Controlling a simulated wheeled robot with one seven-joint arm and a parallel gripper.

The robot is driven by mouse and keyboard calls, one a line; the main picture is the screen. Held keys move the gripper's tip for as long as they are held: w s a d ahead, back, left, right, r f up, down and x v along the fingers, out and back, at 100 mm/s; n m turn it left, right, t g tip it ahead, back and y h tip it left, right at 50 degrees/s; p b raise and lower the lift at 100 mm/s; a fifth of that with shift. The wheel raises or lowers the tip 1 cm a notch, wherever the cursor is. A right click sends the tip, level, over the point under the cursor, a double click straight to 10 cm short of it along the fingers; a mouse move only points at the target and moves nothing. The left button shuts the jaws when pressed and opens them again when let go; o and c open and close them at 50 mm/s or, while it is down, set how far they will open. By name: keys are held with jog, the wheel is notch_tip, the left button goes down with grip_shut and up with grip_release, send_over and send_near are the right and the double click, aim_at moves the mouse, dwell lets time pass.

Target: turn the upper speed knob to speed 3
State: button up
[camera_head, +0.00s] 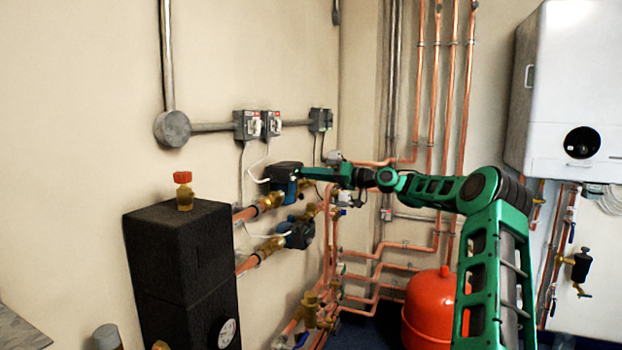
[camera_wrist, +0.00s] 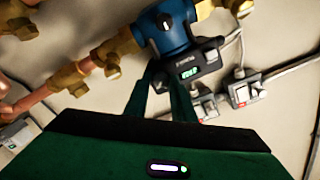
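The upper pump's dark control box (camera_head: 284,171) is on the wall pipework in the head view. In the wrist view the blue pump body (camera_wrist: 180,28) has a dark round part (camera_wrist: 166,23) with a pale mark, possibly the speed knob. The control box (camera_wrist: 190,68) beside it has a lit green display. My gripper (camera_head: 298,171) reaches the box from the right. In the wrist view its fingertips (camera_wrist: 162,74) are a little apart at the box's left end, below the round part. I see nothing held between them. The speed setting is not readable.
The lower pump (camera_head: 298,235) is just below. Copper pipes and brass valves (camera_wrist: 117,48) run close beside the fingers. Grey switch boxes (camera_head: 257,124) with cables are on the wall above. A black insulated block (camera_head: 180,255) stands at left, a red vessel (camera_head: 430,305) at lower right.

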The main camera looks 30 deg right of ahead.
jog(key=o, duration=0.3)
jog(key=shift+d+f, duration=0.15)
jog(key=shift+d, duration=0.1)
jog(key=shift+a, duration=0.15)
jog(key=v, duration=1)
jog(key=shift+s+d, duration=0.25)
jog(key=shift+d, duration=0.05)
